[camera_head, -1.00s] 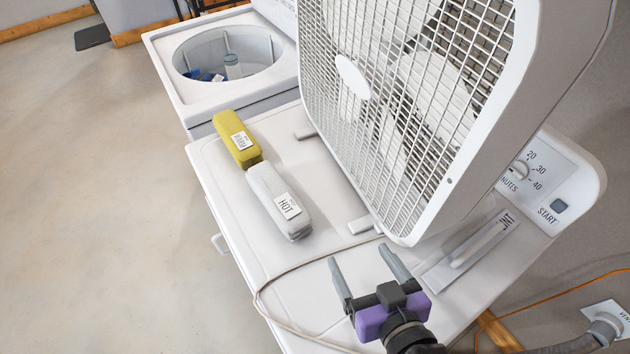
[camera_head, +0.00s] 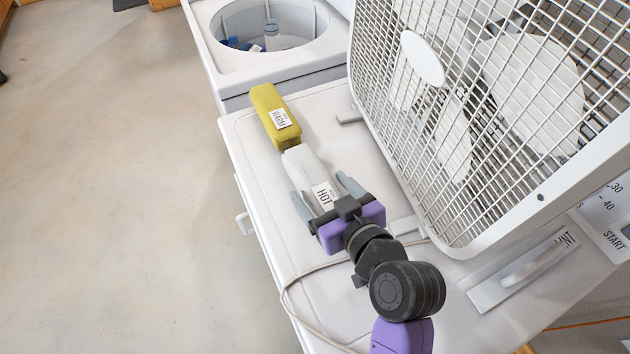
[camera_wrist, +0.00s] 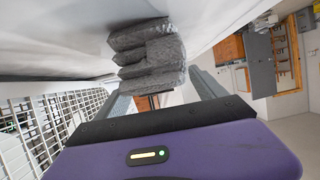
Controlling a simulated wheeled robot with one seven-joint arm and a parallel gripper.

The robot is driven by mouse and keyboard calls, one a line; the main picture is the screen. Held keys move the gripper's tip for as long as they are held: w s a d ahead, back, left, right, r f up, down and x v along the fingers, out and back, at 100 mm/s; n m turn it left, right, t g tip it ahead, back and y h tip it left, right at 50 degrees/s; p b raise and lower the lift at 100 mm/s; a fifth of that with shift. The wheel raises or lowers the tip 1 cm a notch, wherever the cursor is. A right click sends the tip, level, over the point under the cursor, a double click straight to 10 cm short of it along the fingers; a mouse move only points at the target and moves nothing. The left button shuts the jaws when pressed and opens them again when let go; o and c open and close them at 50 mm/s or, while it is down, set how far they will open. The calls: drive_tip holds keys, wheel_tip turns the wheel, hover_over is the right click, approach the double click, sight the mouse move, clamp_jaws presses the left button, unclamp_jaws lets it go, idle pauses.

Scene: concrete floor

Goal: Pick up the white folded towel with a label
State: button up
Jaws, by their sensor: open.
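The white folded towel (camera_head: 304,168) lies on the white machine top, with a label (camera_head: 325,194) reading HOT on its near end. A yellow folded towel (camera_head: 273,112) with a WARM label lies just beyond it. My gripper (camera_head: 317,184) is open, with one finger on each side of the white towel's near end. In the wrist view the white towel (camera_wrist: 150,50) shows its grey, folded end ahead of my open fingers (camera_wrist: 157,86). I cannot tell whether the fingers touch it.
A large white box fan (camera_head: 440,110) stands close to the right of the towels. A cord (camera_head: 290,290) curves over the machine's front part. An open washer tub (camera_head: 268,28) with small items is beyond. The machine top (camera_head: 260,165) left of the towels is clear.

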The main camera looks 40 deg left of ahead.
drive_tip(key=shift+x, duration=0.9)
drive_tip(key=c, duration=1.5)
drive_tip(key=shift+c, duration=0.5)
drive_tip(key=shift+r, duration=0.15)
